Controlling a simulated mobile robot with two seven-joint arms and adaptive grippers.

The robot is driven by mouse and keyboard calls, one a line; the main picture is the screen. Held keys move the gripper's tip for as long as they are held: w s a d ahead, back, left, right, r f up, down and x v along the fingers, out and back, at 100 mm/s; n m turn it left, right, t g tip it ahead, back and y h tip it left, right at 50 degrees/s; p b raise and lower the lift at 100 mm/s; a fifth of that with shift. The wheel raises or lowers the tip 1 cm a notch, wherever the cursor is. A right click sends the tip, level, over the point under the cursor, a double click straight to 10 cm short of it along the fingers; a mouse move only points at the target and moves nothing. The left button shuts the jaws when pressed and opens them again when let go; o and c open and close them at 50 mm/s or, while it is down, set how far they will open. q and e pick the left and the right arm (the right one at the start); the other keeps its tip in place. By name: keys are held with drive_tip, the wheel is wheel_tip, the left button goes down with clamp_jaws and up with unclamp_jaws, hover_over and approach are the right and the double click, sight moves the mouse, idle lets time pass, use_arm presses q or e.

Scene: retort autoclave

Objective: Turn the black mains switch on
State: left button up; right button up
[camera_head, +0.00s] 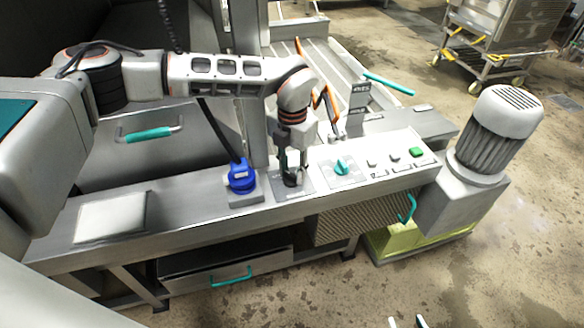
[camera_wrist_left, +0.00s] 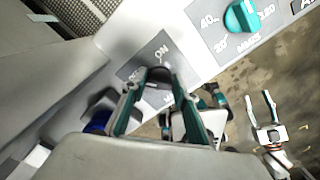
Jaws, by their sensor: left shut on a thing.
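The black mains switch (camera_head: 291,180) is a round black knob on a grey plate on the control panel. My left gripper (camera_head: 290,168) reaches down over it from above, its fingers shut on the knob. In the left wrist view the switch (camera_wrist_left: 158,74) sits between the two fingertips (camera_wrist_left: 157,82). The plate (camera_wrist_left: 150,60) carries an ON mark beyond the knob; its other labels are partly hidden. The knob's pointing direction is hidden by the fingers. My right gripper (camera_head: 407,321) shows only its fingertips at the bottom edge, apart and empty; it also shows in the left wrist view (camera_wrist_left: 262,98).
A blue plug (camera_head: 242,178) stands left of the switch. Right of it are a teal dial (camera_head: 342,167), several small buttons and a green button (camera_head: 416,152). A motor (camera_head: 497,130) stands at the panel's right end. A pale plate (camera_head: 111,217) lies at left.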

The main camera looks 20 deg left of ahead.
sight(293, 175)
use_arm(q)
drive_tip(key=m+p, duration=0.1)
drive_tip(key=m, duration=0.2)
drive_tip(key=shift+r, duration=0.1)
drive_tip(key=m+p, duration=0.1)
drive_tip(key=m, duration=0.3)
drive_tip(key=shift+s+d, duration=0.1)
drive_tip(key=shift+d, duration=0.05)
drive_tip(key=m+p, duration=0.1)
drive_tip(key=m, duration=0.4)
drive_tip(key=shift+s+p, duration=0.1)
drive_tip(key=shift+p, duration=0.3)
drive_tip(key=shift+s+m+p, duration=0.1)
drive_tip(key=shift+m+p, duration=0.25)
drive_tip(key=shift+m, duration=1.75)
drive_tip(key=o, duration=1.1)
wheel_tip(293, 175, up, 12)
drive_tip(key=shift+f, duration=0.1)
